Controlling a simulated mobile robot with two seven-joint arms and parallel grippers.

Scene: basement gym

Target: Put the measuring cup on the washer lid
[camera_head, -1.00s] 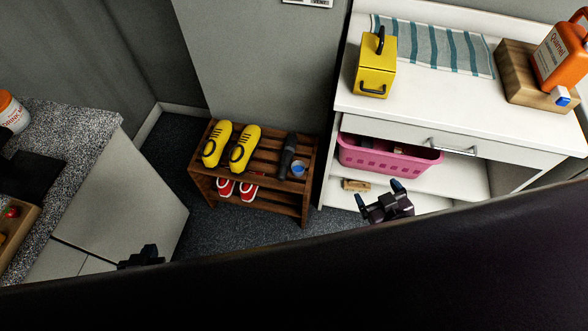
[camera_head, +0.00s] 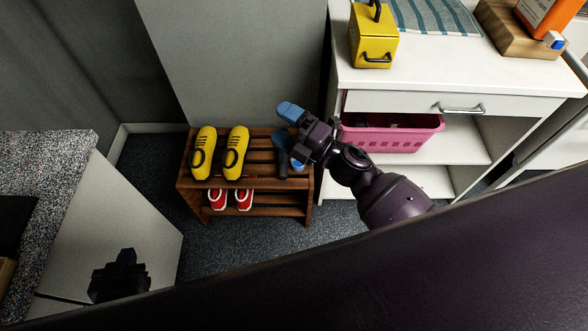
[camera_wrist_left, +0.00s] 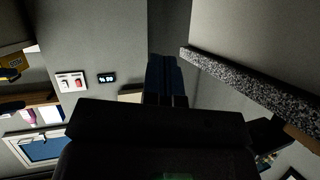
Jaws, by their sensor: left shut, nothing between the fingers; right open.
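A small blue round item (camera_head: 298,165), which looks like the measuring cup, sits on the top of the wooden shoe rack (camera_head: 262,157) in the head view, partly hidden by my right gripper. My right gripper (camera_head: 286,128) is open and empty, above the rack's right end near the cup. I cannot tell whether it touches anything. My left gripper (camera_head: 126,257) is shut and empty, low at the left beside the grey-white cabinet. Its fingers also show in the left wrist view (camera_wrist_left: 165,78). I cannot make out a washer lid in any view.
A dark upright-looking item (camera_head: 283,162) and yellow shoes (camera_head: 220,153) share the rack top; red shoes (camera_head: 230,199) are below. A white desk (camera_head: 425,82) with a pink basket (camera_head: 390,138) stands right. A speckled counter (camera_head: 45,165) is left. Carpet between is clear.

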